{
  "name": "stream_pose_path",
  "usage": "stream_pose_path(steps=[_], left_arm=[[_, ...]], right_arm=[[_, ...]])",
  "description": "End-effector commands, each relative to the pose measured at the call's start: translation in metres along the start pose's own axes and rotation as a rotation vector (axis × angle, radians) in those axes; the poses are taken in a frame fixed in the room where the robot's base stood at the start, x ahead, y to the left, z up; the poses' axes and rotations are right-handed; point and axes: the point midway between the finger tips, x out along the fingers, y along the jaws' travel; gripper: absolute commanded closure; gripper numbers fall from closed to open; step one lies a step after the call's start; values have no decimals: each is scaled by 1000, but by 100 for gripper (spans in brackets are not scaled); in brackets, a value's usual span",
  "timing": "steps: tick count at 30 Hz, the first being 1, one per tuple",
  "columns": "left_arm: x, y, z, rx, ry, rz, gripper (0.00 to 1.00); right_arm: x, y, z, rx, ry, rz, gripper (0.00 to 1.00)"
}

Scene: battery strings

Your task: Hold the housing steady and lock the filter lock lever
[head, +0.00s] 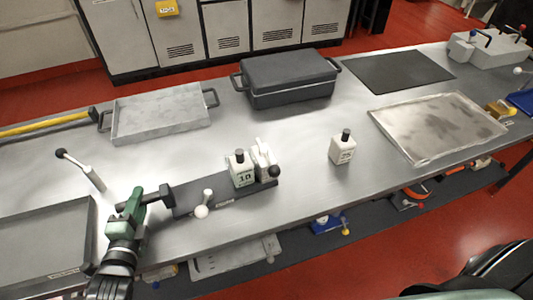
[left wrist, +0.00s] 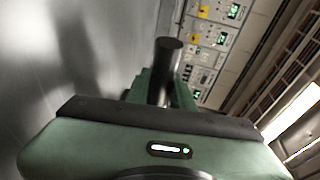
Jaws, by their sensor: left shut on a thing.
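A long dark base (head: 225,196) lies near the table's front edge. It carries two pale bottle-like blocks (head: 243,169), one marked with dark print, and a short white lever with a round white knob (head: 201,211). A black knob (head: 274,171) sits beside the blocks. No label shows which part is the filter lock lever. My left gripper (head: 150,201), green, is at the base's left end, shut on a dark upright handle (head: 166,195). In the left wrist view a dark round bar (left wrist: 166,70) stands at the gripper's green fingers. My right gripper is not in view.
A dark tray (head: 45,245) is at front left, a grey tray (head: 160,116) and a lidded black case (head: 288,77) behind.

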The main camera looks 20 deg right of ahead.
Motion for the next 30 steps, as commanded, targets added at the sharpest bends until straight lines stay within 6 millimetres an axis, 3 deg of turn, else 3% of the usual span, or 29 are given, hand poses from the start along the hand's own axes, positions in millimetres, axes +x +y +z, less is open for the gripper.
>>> stream_pose_path(steps=[8, 30], left_arm=[[0, -4, -1, -10, 4, -11, 100], [0, 6, 0, -2, 1, 4, 100]], right_arm=[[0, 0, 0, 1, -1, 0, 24], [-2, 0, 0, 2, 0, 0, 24]])
